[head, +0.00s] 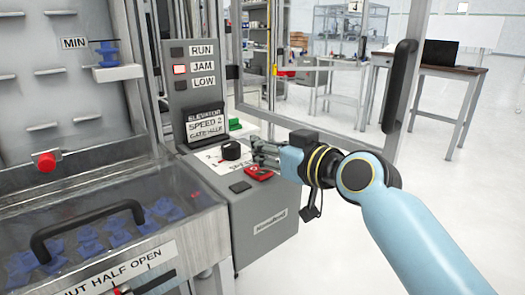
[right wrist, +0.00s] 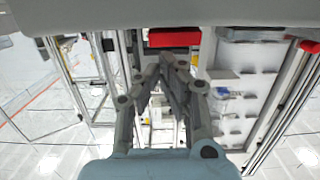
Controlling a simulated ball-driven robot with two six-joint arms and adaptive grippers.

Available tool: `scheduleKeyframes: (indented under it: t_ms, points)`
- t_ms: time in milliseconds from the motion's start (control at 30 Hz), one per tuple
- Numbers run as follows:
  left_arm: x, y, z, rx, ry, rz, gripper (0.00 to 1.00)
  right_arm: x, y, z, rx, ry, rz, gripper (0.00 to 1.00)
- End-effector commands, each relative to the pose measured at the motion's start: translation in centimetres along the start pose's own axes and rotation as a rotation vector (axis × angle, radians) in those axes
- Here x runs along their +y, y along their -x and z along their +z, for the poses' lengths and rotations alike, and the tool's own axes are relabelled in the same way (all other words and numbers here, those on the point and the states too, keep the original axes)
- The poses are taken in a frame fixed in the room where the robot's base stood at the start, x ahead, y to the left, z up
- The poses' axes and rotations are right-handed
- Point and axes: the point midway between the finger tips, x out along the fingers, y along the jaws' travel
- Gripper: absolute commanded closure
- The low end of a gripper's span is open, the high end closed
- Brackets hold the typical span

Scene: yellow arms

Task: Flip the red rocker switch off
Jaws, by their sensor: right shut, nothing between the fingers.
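The red rocker switch (head: 259,173) sits on the sloped top of a grey control box (head: 262,215) in the head view. My right gripper (head: 257,152) is shut and empty, just above and behind the switch. A small gap seems to show between them, but I cannot tell if they touch. In the right wrist view the fingertips (right wrist: 172,62) meet below a red block (right wrist: 175,38), which looks like the switch. My left gripper is not in view.
A black knob (head: 231,149) stands left of the fingers, and a dark square button (head: 240,187) lies beside the switch. A lamp post labelled RUN, JAM, LOW (head: 192,72) rises behind. A clear-lidded bin with a black handle (head: 88,226) is at left. A metal frame post (head: 402,85) stands behind my arm.

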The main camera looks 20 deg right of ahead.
Motion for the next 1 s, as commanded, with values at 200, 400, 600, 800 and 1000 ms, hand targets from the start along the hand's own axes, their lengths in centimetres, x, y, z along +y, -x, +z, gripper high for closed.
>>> scheduleKeyframes:
  t_ms: [200, 400, 600, 800, 1000]
  points:
    - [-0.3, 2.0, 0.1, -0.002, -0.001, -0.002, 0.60, 0.7, 3.0, -2.7, -0.003, 0.006, 0.005, 1.00]
    - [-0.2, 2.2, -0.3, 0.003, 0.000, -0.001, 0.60, 0.6, 7.0, -3.6, -0.002, 0.005, 0.004, 1.00]
    - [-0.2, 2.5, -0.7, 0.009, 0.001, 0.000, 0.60, 0.6, 9.1, -4.1, 0.000, 0.003, 0.005, 1.00]
    - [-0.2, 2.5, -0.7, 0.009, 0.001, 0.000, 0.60, 0.6, 9.5, -4.2, 0.000, 0.000, 0.005, 1.00]
    - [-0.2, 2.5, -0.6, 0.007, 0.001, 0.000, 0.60, 0.6, 9.5, -4.2, 0.000, 0.000, 0.005, 1.00]
